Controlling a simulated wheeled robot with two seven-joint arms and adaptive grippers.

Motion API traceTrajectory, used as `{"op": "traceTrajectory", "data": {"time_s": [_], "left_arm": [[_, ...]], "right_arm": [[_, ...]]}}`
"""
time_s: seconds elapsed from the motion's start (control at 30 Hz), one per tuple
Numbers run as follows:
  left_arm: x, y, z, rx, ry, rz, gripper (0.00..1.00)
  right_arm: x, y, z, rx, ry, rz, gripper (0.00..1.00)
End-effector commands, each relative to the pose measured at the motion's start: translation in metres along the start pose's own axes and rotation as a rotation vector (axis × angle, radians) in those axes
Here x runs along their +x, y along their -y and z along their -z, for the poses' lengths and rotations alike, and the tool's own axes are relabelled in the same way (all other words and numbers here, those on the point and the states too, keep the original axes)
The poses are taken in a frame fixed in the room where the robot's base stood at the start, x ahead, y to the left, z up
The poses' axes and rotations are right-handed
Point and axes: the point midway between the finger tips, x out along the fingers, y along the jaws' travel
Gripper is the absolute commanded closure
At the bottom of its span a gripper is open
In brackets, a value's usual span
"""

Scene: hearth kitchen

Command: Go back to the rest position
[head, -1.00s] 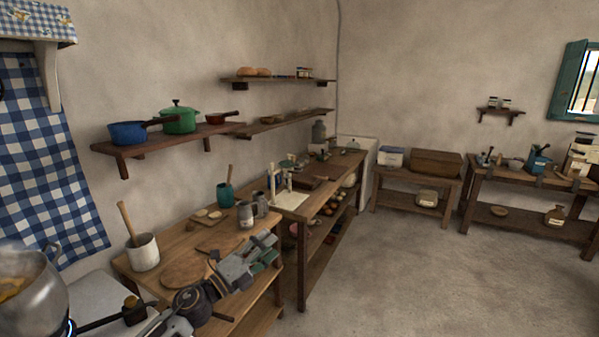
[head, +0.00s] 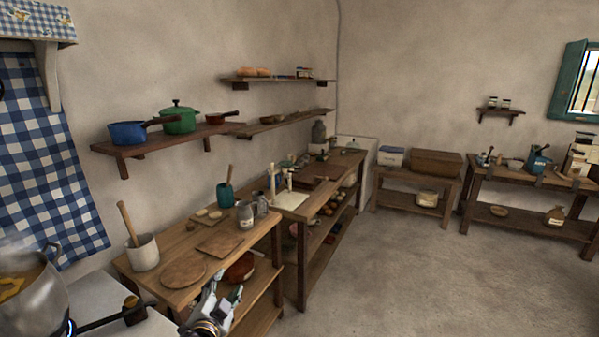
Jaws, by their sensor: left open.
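My left gripper (head: 220,305) shows at the bottom of the head view, in front of the near edge of the wooden counter (head: 180,240). It is open, and nothing shows between its fingers. A round wooden board (head: 184,270) and a square board (head: 220,242) lie on the counter behind it, apart from it. My right gripper is out of the picture.
A steaming metal pot (head: 35,300) stands on the stove at the left. A white crock (head: 143,252) with a wooden handle stands on the counter. A red-brown bowl (head: 240,267) sits on the shelf below. The floor (head: 400,280) to the right is clear.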

Motion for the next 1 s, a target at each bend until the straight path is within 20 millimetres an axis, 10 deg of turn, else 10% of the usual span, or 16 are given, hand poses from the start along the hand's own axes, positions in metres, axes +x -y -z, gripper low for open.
{"op": "traceTrajectory", "data": {"time_s": [0.5,1.0], "left_arm": [[-0.09,-0.064,-0.1,-0.341,0.489,-0.233,0.47],[-0.194,-0.116,-0.142,-0.535,0.847,-0.46,0.47]], "right_arm": [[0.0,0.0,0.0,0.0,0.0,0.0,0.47],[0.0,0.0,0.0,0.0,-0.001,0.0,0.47]]}}
